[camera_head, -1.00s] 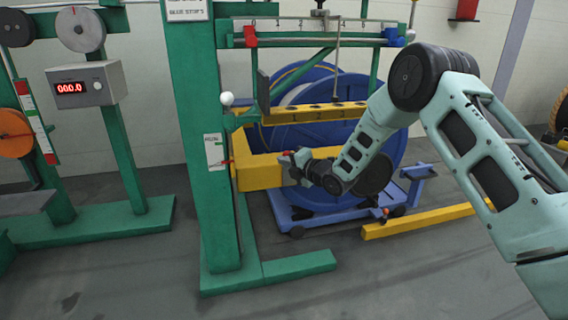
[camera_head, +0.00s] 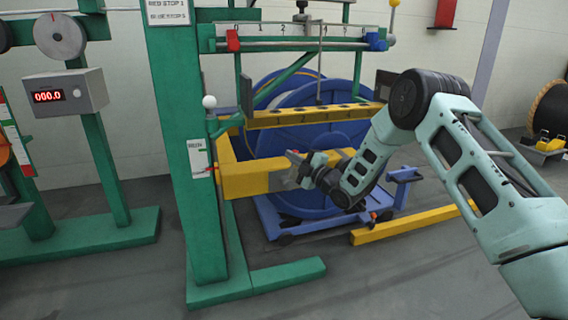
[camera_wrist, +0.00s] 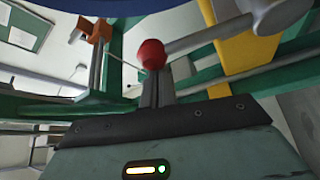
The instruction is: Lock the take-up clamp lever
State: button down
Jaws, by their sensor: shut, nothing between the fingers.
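A grey lever (camera_wrist: 212,36) with a red ball knob (camera_wrist: 152,54) shows in the wrist view and runs up right to a round grey hub (camera_wrist: 285,14). My gripper (camera_wrist: 157,80) is shut and empty, its dark fingers pointing at the red knob. The fingertips overlap the knob's lower edge in the picture; I cannot tell whether they touch. In the head view my gripper (camera_head: 294,168) is in front of the yellow beam (camera_head: 245,181) of the take-up frame.
A blue reel (camera_head: 300,205) stands behind the beam. A green post (camera_head: 190,160) and a white ball knob (camera_head: 209,101) are left of my gripper. A scale rail (camera_head: 295,30) hangs above. A yellow floor rail (camera_head: 415,223) lies at right. Grey floor is clear in front.

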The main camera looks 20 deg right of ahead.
jog(key=shift+d+f+m+t+h+b, duration=0.15)
jog(key=shift+d+f+m+t+b, duration=0.15)
jog(key=shift+d+m, duration=0.6)
jog(key=shift+d+f+m+t+h+b, duration=0.15)
jog(key=shift+d+m+t, duration=0.35)
jog(key=shift+d, duration=0.55)
jog(key=shift+d, duration=0.15)
